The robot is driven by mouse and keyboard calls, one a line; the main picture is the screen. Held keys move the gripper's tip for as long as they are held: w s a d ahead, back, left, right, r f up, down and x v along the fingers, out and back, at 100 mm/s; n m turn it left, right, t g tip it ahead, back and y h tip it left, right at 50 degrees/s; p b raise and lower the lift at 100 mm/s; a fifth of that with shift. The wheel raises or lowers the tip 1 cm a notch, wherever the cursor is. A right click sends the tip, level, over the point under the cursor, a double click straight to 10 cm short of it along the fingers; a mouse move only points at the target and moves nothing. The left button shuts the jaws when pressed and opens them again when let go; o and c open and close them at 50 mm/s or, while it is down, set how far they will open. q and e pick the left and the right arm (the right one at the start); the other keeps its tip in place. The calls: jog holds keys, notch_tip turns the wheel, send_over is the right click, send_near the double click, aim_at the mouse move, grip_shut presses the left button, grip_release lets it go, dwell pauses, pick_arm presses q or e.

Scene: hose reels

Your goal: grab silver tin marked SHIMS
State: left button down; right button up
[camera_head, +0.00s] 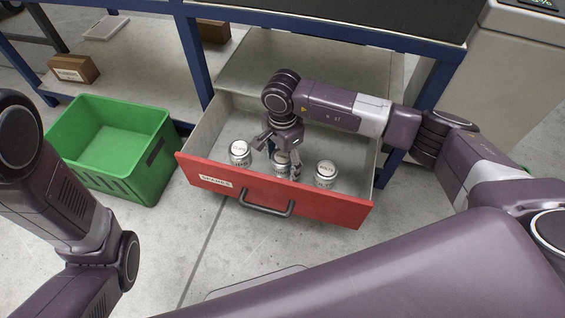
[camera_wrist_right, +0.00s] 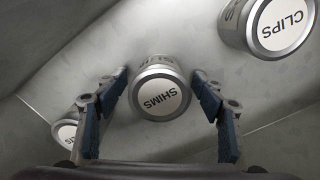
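The silver tin marked SHIMS (camera_wrist_right: 160,93) has a white lid label, upside down in the right wrist view. It appears to be the middle tin (camera_head: 280,165) in the open drawer in the head view, partly covered by my gripper. My right gripper (camera_head: 279,157) points down into the drawer. In the right wrist view the gripper (camera_wrist_right: 160,80) is open, with one finger on each side of the SHIMS tin and small gaps visible. My left arm shows at the left of the head view, but its gripper is out of view.
A tin marked CLIPS (camera_wrist_right: 285,24) and another tin (camera_wrist_right: 65,132) stand apart from it. The drawer has a red front (camera_head: 330,208) with a dark handle (camera_head: 266,206). A green crate (camera_head: 150,178) stands left of the drawer; the blue-framed bench top (camera_head: 340,28) lies behind and above.

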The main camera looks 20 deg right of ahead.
jog(key=c, duration=1.2)
jog(key=shift+c, duration=0.3)
